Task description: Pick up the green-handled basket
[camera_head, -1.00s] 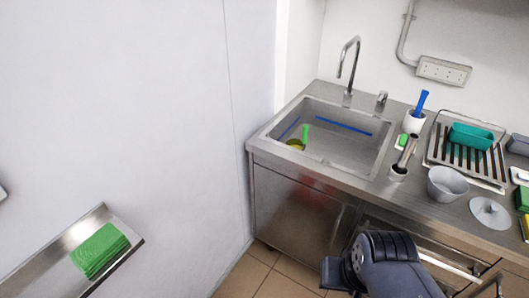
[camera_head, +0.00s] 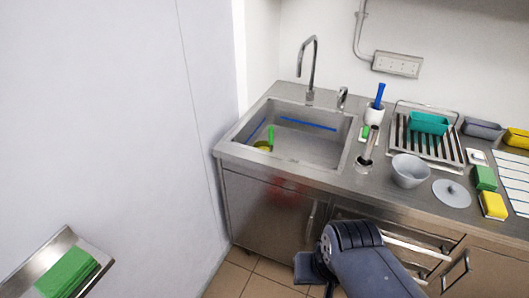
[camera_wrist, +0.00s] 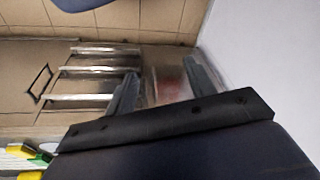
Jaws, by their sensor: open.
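A small yellow item with an upright green handle (camera_head: 270,138) is in the left part of the sink (camera_head: 305,158). It may be the green-handled basket, but it is too small to tell its shape. My gripper (camera_wrist: 163,90) shows in the wrist view with its two fingers apart and nothing between them. The front of a steel cabinet with a blurred reddish patch lies beyond the fingers. The head view shows part of my arm in front of the cabinets but not the fingertips. The wrist view does not show the green-handled item.
A tap (camera_head: 309,70) rises behind the sink. Right of the sink are a grey bowl (camera_head: 409,170), a round lid (camera_head: 451,193), a rack with a teal tub (camera_head: 429,122), and green and yellow blocks. A white wall (camera_head: 110,120) stands left. Cabinet handles (camera_head: 455,272) stick out below.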

